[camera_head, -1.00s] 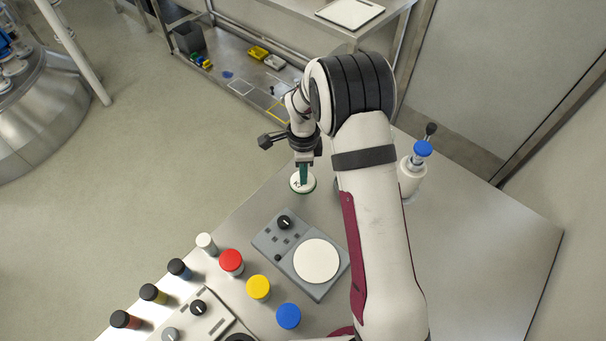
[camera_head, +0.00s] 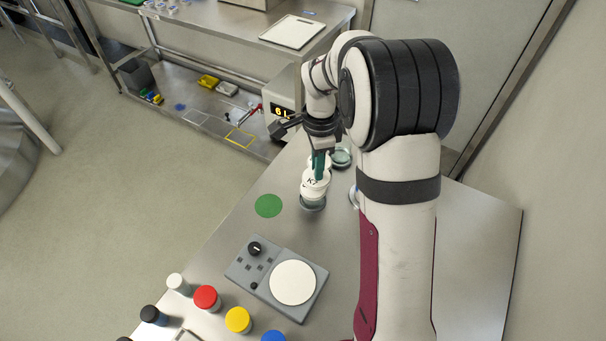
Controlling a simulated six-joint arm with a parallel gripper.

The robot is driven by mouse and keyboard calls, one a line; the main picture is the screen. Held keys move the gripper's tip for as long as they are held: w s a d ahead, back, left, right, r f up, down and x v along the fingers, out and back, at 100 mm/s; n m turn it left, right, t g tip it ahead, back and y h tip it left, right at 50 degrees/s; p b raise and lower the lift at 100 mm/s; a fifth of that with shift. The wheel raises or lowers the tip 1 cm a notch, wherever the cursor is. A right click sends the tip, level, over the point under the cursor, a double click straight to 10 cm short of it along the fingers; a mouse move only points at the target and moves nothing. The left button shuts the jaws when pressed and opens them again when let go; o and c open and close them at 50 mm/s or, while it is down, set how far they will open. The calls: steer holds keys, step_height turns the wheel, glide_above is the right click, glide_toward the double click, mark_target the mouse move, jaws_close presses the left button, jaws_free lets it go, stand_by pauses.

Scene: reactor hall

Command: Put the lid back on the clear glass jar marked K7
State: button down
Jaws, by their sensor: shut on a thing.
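My gripper (camera_head: 319,164) is shut on a white round lid (camera_head: 316,184) with dark lettering, of which a K shows. The green fingertips hold the lid from above. A clear glass jar (camera_head: 312,204) stands upright on the steel table right below the lid, and only its lower part shows. Its marking cannot be read. I cannot tell whether the lid touches the jar's rim or hovers just over it. A green disc (camera_head: 268,206) lies bare on the table to the left of the jar.
Another glass vessel (camera_head: 341,158) stands close behind, partly hidden by my arm. A grey device with a white round plate (camera_head: 292,282) lies nearer. Red (camera_head: 206,297), yellow (camera_head: 238,319) and blue (camera_head: 273,336) capped jars stand in front. The table's left edge is close.

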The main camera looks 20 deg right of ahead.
steer(key=w+d+r+m, duration=0.1)
steer(key=w+d+m, duration=0.5)
steer(key=w+d, duration=0.55)
step_height(320, 180, down, 6)
steer(key=w, duration=0.1)
steer(key=shift+a, duration=0.25)
steer(key=shift+f, duration=0.2)
stand_by(1.1)
steer(key=shift+c, duration=1.4)
jaws_free()
steer(key=shift+r, duration=0.1)
step_height(320, 180, up, 7)
